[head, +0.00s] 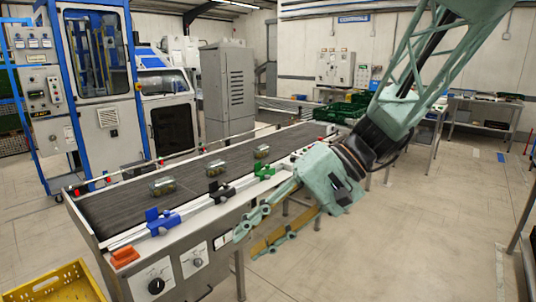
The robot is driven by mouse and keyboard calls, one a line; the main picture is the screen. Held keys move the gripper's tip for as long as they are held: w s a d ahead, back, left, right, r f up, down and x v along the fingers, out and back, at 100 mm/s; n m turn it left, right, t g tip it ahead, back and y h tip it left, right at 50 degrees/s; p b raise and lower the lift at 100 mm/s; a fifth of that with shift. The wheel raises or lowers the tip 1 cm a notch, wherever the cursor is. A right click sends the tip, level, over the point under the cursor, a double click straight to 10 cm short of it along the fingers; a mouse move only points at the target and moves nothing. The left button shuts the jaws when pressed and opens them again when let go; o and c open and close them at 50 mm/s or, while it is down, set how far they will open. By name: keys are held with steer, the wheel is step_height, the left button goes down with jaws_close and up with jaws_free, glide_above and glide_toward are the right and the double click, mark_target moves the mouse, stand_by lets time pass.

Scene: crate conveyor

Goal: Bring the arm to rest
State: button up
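My gripper (246,245) hangs at the end of my arm in front of the near side of the conveyor (195,215). It points down and to the left, with its two long fingers apart. Nothing shows between the fingers, so it looks open and empty. It appears clear of the conveyor, but the exact gap cannot be told from this one view.
Several small items (163,187) sit spaced along the dark belt. Blue (160,222), black (220,192) and green (264,170) fixtures line its near rail. A yellow crate (60,285) stands at lower left. The floor at right is open, with benches (485,118) behind.

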steer(key=s+d+r+t+h, duration=0.2)
steer(key=s+d+h, duration=0.3)
steer(key=s+d, duration=0.6)
steer(key=s+d+r+t+h, duration=0.2)
steer(key=s+d+t+h, duration=0.1)
steer(key=s+d, duration=0.9)
steer(key=shift+d+r+m+t+h, duration=0.3)
steer(key=shift+d+t+h, duration=0.15)
steer(key=shift+h, duration=0.45)
steer(key=shift+d, duration=0.1)
